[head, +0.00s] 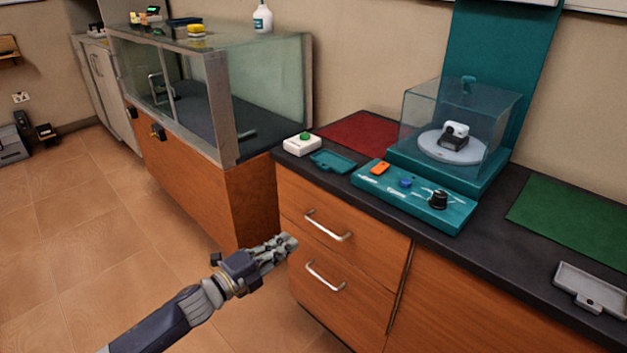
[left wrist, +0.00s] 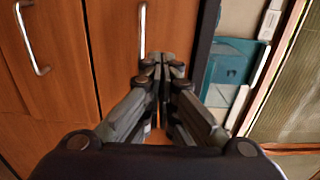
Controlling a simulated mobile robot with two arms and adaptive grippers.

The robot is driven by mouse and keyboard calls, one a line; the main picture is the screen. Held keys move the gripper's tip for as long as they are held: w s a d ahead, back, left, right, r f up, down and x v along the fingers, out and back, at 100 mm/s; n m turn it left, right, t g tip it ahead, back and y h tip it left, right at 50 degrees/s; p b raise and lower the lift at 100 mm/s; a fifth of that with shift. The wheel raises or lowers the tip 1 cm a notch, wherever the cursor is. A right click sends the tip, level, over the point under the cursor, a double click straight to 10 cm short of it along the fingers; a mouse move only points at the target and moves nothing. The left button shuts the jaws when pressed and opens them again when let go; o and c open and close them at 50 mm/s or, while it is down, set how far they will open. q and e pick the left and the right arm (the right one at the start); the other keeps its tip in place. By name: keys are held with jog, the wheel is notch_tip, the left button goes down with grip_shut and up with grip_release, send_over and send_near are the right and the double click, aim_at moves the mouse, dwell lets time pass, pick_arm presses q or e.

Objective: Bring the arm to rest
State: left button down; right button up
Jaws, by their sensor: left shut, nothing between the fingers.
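My left gripper (head: 284,243) is shut and empty. In the head view it hangs in the air in front of the wooden drawer cabinet (head: 340,270), left of the two drawer handles and below the counter top. In the left wrist view the fingertips (left wrist: 163,62) are together, with wooden drawer fronts (left wrist: 120,60) beyond them. I cannot tell from these views whether it touches the cabinet. My right gripper is not in view.
A glass-topped cabinet (head: 225,110) stands at left.

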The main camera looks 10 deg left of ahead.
pick_arm(q)
jog(key=s+a+f+n+g+y, duration=0.2)
jog(key=s+f+n+y, duration=0.35)
jog(key=f+n, duration=0.35)
jog(key=s+a+f+n+g+y, duration=0.2)
jog(key=s+f+n+y, duration=0.35)
jog(key=f, duration=0.65)
jog(key=s+a+f+n+g+p, duration=0.2)
jog(key=s+f+p, duration=0.3)
jog(key=s, duration=0.9)
jog(key=s+a+f+n+g+p, duration=0.1)
jog(key=s+f+n+g+p, duration=0.2)
jog(key=s, duration=1.2)
jog(key=s+a+f+n+g+p, duration=0.2)
jog(key=s+f+p, duration=0.6)
jog(key=s, duration=0.6)
jog(key=shift+s+a+f+n+g+p, duration=0.25)
jog(key=shift+s+a+n+g+p, duration=0.1)
jog(key=shift+n+g+p, duration=0.65)
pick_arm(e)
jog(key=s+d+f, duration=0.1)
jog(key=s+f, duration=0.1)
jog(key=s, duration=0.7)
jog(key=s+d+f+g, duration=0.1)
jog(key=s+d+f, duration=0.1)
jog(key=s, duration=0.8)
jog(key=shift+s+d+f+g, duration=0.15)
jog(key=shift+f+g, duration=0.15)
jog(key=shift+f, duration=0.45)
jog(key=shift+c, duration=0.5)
